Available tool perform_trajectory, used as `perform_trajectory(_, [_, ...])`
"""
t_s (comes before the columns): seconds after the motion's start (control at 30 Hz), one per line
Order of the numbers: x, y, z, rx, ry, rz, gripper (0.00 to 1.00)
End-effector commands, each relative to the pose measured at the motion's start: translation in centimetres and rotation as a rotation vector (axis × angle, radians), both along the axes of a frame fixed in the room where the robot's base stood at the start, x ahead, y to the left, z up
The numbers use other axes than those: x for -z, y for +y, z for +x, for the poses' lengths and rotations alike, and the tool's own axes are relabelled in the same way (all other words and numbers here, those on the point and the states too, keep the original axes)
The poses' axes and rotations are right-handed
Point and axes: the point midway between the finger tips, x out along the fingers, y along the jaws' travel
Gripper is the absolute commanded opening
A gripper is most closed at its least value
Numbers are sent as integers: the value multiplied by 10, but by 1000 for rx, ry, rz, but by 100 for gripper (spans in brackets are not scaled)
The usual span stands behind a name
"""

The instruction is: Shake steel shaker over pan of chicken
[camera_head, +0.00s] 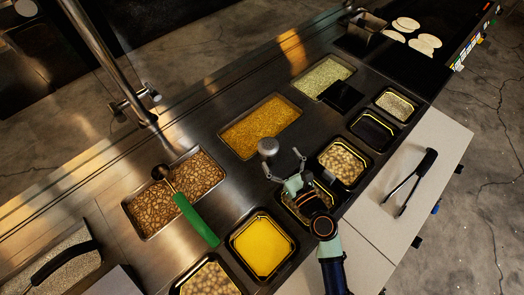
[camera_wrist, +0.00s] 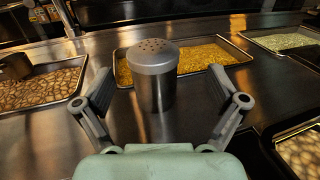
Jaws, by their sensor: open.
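The steel shaker (camera_head: 268,147), a cylinder with a domed perforated lid, stands upright on the metal counter. In the wrist view the shaker (camera_wrist: 155,82) is centred ahead, between my spread fingers. My gripper (camera_head: 283,166) is open and empty, with its fingers reaching towards the shaker's near side; contact cannot be made out. A large pan of brown chunky pieces (camera_head: 153,230), which looks like the chicken, lies to the left with a green-handled ladle (camera_head: 195,217) resting in it. This pan also shows at the left of the wrist view (camera_wrist: 38,107).
A pan of yellow grains (camera_head: 260,125) lies just behind the shaker, with a pale green pan (camera_head: 323,77) beyond. Small black-rimmed tubs (camera_head: 262,247) line the front edge. Black tongs (camera_head: 410,182) lie on the pale board. Bare counter separates shaker and chunky pan.

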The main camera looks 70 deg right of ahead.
Motion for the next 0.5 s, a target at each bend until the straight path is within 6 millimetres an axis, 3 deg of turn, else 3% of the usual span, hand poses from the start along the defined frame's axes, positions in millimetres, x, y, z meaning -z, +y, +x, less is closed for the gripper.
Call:
perform_trajectory(0.17, [-1, -5, 10, -2, 0, -2, 96])
perform_trajectory(0.33, [-1, -19, 37, -4, 2, -5, 96])
perform_trajectory(0.5, [0, -31, 49, -2, 3, -3, 96])
